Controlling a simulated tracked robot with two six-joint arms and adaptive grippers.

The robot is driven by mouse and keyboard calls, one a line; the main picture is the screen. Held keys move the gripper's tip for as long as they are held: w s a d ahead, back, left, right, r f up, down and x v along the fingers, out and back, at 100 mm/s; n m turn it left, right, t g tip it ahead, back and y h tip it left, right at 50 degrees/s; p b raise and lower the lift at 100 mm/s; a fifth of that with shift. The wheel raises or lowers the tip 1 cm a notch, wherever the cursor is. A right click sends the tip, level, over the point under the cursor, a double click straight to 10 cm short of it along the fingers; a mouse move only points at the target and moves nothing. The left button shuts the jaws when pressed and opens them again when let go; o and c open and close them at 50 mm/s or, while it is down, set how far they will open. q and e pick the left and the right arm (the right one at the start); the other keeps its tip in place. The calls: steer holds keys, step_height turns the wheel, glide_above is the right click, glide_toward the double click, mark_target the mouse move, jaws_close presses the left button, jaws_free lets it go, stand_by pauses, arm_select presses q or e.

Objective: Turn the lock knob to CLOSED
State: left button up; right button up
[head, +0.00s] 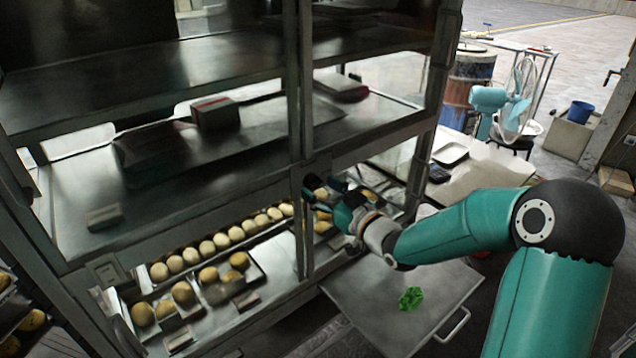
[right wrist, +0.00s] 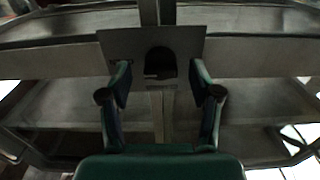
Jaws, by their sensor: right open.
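The dark lock knob (right wrist: 160,62) sits on a grey metal plate (right wrist: 190,42) at the cabinet's upright post, in the upper middle of the right wrist view. My right gripper (right wrist: 160,74) is open, with one finger on each side of the knob and visible gaps between. I cannot tell how deep the fingertips reach around it. In the head view my right gripper (head: 327,187) is at the middle post of the glass cabinet (head: 298,120), and it mostly hides the knob there. The knob's pointer and any CLOSED mark are too small to read. My left gripper is not in view.
Trays of round buns (head: 222,240) fill the cabinet's lower shelf. A metal board (head: 375,320) with a green leafy item (head: 411,298) lies below my right arm. A side table (head: 480,165), a blue fan (head: 490,98) and a barrel (head: 468,75) stand at the back right.

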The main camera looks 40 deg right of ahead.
steer(key=shift+w+a, duration=0.1)
steer(key=shift+w, duration=0.65)
steer(key=c, duration=1.1)
steer(key=shift+f+b, duration=0.15)
steer(key=shift+b, duration=0.45)
steer(key=shift+c, duration=0.2)
steer(key=shift+n+b, duration=9)
steer(key=shift+b, duration=1.2)
